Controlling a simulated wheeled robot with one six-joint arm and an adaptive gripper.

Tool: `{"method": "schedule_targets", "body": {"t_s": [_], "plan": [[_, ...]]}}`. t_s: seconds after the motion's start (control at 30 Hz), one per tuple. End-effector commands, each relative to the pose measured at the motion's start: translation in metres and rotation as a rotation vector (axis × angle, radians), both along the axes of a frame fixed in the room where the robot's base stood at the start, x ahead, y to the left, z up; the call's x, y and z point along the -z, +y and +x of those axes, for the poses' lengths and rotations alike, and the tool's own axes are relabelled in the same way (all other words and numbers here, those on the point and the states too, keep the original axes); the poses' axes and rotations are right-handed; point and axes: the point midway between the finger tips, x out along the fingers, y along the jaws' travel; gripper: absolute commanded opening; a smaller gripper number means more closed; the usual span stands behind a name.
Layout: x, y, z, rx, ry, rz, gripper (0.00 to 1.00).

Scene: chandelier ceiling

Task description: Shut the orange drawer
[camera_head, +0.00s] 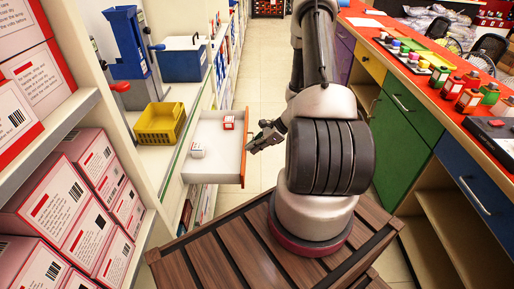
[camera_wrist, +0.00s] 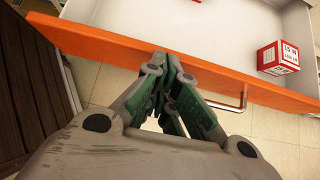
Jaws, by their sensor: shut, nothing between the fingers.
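The orange drawer (camera_head: 243,166) stands pulled out from the shelving on the left, its white inside open to view. Its orange front (camera_wrist: 100,42) crosses the wrist view at a slant, with a metal handle (camera_wrist: 243,98) on the outer face. My gripper (camera_head: 257,142) is shut and empty at the outer side of the front. Its fingertips (camera_wrist: 168,60) are at the front beside the handle; I cannot tell whether they touch.
A yellow crate (camera_head: 160,123) and blue machines (camera_head: 128,45) stand on the left shelving. Boxes (camera_head: 75,205) fill the near left shelf. A red-topped counter (camera_head: 425,75) with coloured doors lines the right. Clear tiled floor (camera_head: 268,75) lies between.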

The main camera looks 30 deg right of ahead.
Motion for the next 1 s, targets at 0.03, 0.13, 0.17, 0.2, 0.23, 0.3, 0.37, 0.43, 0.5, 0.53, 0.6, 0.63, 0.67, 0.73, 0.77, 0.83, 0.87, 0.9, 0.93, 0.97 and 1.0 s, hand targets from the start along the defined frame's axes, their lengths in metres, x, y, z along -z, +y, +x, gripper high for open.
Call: {"method": "schedule_targets", "body": {"t_s": [0.03, 0.13, 0.17, 0.2, 0.23, 0.3, 0.37, 0.43, 0.5, 0.53, 0.6, 0.63, 0.67, 0.73, 0.77, 0.83, 0.87, 0.9, 0.93, 0.97, 1.0], "plan": [[0.000, 0.007, 0.004, -0.004, 0.001, 0.000, 0.00], [0.000, 0.023, 0.015, -0.004, -0.001, 0.001, 0.00], [0.000, 0.029, 0.018, -0.006, 0.000, 0.001, 0.00], [0.000, 0.037, 0.024, -0.005, 0.000, 0.001, 0.00], [0.000, 0.044, 0.028, -0.007, -0.001, 0.001, 0.00], [0.000, 0.059, 0.038, -0.007, 0.000, 0.000, 0.00], [0.000, 0.072, 0.048, -0.006, -0.001, 0.000, 0.00], [0.000, 0.088, 0.058, -0.006, -0.001, 0.000, 0.00], [0.000, 0.103, 0.068, -0.006, -0.001, 0.000, 0.00], [0.000, 0.109, 0.072, -0.006, -0.001, 0.000, 0.00], [0.000, 0.123, 0.082, -0.005, -0.001, 0.000, 0.00], [0.000, 0.128, 0.086, -0.005, -0.001, 0.000, 0.00], [0.000, 0.134, 0.089, -0.004, -0.001, -0.001, 0.00], [0.000, 0.145, 0.097, -0.004, 0.000, 0.000, 0.00], [0.000, 0.149, 0.100, -0.004, -0.001, 0.000, 0.00], [0.000, 0.158, 0.106, -0.004, -0.002, 0.000, 0.00], [0.000, 0.162, 0.109, -0.004, -0.001, 0.000, 0.00], [0.000, 0.166, 0.111, -0.003, -0.001, 0.001, 0.00], [0.000, 0.169, 0.113, -0.003, 0.000, 0.000, 0.00], [0.000, 0.171, 0.115, -0.001, 0.000, 0.000, 0.00], [0.000, 0.173, 0.117, -0.001, -0.001, 0.000, 0.00]]}}
